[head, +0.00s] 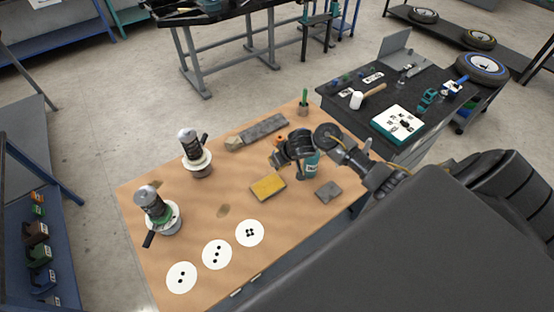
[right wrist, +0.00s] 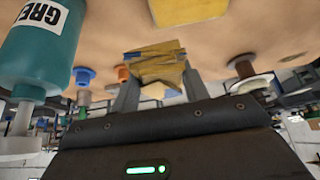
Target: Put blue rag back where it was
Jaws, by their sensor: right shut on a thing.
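I see no clearly blue rag in either view. My right gripper (head: 277,161) is over the wooden table, beside a teal bottle (head: 309,167). In the right wrist view its fingers (right wrist: 160,92) are shut on a folded yellow cloth-like thing (right wrist: 158,64). A flat yellow piece (head: 268,186) lies on the table below the gripper; it also shows in the right wrist view (right wrist: 182,9). A flat grey piece (head: 328,191) lies right of it. My left gripper is in neither view.
Two spring assemblies, one farther (head: 196,160) and one nearer (head: 163,217), stand at the table's left. White discs with black dots (head: 217,254) lie along the front. A grey bar (head: 263,128) lies at the back. A black cart (head: 345,98) with tools stands right.

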